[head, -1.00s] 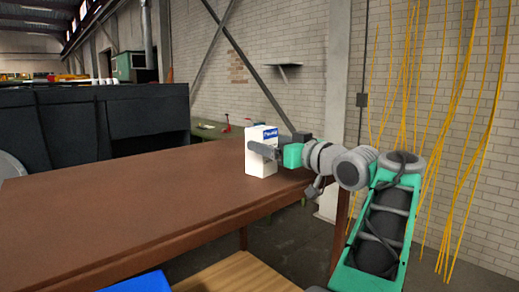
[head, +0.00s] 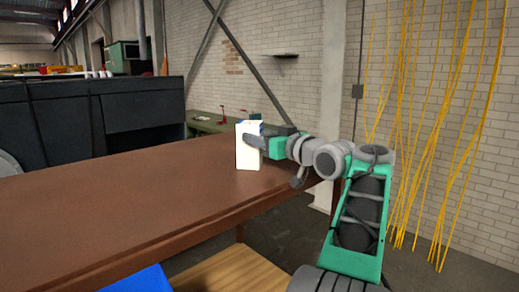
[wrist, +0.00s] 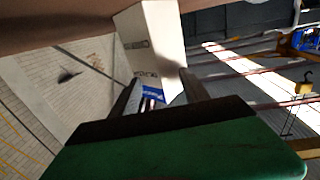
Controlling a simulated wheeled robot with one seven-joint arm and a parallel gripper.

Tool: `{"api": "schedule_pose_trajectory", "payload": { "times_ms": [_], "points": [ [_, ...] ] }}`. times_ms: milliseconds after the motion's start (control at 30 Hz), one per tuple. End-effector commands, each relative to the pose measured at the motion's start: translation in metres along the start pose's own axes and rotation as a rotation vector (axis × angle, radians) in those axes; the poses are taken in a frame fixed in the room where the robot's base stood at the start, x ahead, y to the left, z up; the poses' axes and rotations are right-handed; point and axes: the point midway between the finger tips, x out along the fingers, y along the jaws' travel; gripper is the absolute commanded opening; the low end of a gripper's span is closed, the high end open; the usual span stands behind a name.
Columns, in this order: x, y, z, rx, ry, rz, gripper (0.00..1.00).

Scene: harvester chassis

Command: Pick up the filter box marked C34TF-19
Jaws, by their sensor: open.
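A white filter box (head: 245,160) with a little blue at its top stands upright on the brown table (head: 120,215), near its far right part. My gripper (head: 254,142) reaches it from the right, with a finger across the box's upper part. In the wrist view the box (wrist: 152,45) appears upside down, with small dark print and a blue label, between the two fingers of my open gripper (wrist: 160,92). I cannot tell whether the fingers touch it. The marking C34TF-19 cannot be read.
A green bench (head: 208,123) with red items stands behind the table. Dark machinery (head: 90,120) fills the back left. Yellow cables (head: 405,120) hang at the right. A blue object (head: 140,281) and a wooden surface (head: 225,271) lie below the table's front edge. The tabletop's left is clear.

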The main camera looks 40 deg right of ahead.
Motion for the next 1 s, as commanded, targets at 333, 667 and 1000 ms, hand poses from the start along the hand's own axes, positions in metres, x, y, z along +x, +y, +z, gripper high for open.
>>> {"api": "schedule_pose_trajectory", "payload": {
  "times_ms": [333, 667, 1000],
  "points": [
    [0.0001, 0.0002, 0.0006, 0.001, -0.001, 0.000, 0.16],
    [0.0001, 0.0003, 0.0006, 0.001, -0.001, 0.000, 0.00],
    [0.0000, 0.0003, 0.0005, 0.001, -0.001, 0.000, 0.00]
  ]
}}
